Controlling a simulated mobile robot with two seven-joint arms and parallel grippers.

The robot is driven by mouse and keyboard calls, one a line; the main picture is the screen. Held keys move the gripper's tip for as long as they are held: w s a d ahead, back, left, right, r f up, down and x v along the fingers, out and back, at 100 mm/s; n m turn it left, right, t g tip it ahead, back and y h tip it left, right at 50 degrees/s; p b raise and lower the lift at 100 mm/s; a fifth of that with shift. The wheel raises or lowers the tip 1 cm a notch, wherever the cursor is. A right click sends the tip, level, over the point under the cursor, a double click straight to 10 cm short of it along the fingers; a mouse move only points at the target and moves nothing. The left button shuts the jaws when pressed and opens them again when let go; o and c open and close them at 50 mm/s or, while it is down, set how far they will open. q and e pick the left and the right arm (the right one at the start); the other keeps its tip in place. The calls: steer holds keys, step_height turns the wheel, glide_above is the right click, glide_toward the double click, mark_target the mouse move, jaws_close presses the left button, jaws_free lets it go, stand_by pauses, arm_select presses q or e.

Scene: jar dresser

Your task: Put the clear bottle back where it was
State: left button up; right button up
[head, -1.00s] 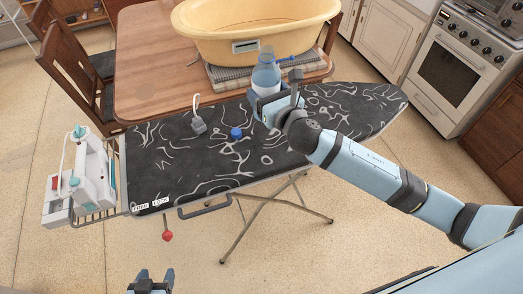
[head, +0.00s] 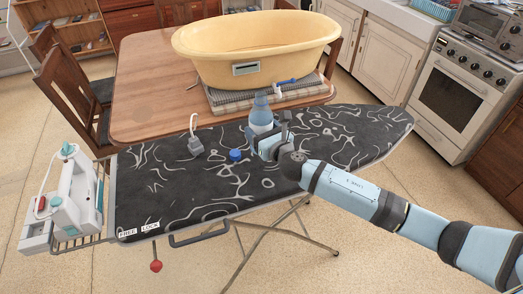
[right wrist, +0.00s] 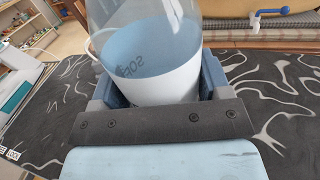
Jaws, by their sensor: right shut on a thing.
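The clear bottle (head: 262,115), bluish and see-through above with a white lower part, is upright over the far side of the black patterned ironing board (head: 200,183). My right gripper (head: 266,138) is shut on its lower part. In the right wrist view the bottle (right wrist: 150,65) sits between the two fingers, with lettering on its side. Its base is hidden, so I cannot tell whether it touches the board. A blue cap (head: 235,155) lies on the board left of the gripper. My left gripper is out of view.
A white iron-like appliance (head: 68,195) is at the board's left end. Behind, a wooden table (head: 150,95) holds a yellow tub (head: 255,50). The board's right end is clear.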

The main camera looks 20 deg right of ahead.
step_height(320, 180, down, 2)
steer(key=shift+f, duration=0.2)
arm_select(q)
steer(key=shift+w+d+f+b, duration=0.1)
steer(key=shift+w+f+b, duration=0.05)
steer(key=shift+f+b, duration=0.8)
arm_select(e)
steer(key=shift+f, duration=2.2)
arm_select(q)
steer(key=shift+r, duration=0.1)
arm_select(e)
steer(key=shift+f, duration=0.15)
steer(key=o, duration=1.7)
steer(key=v, duration=1.2)
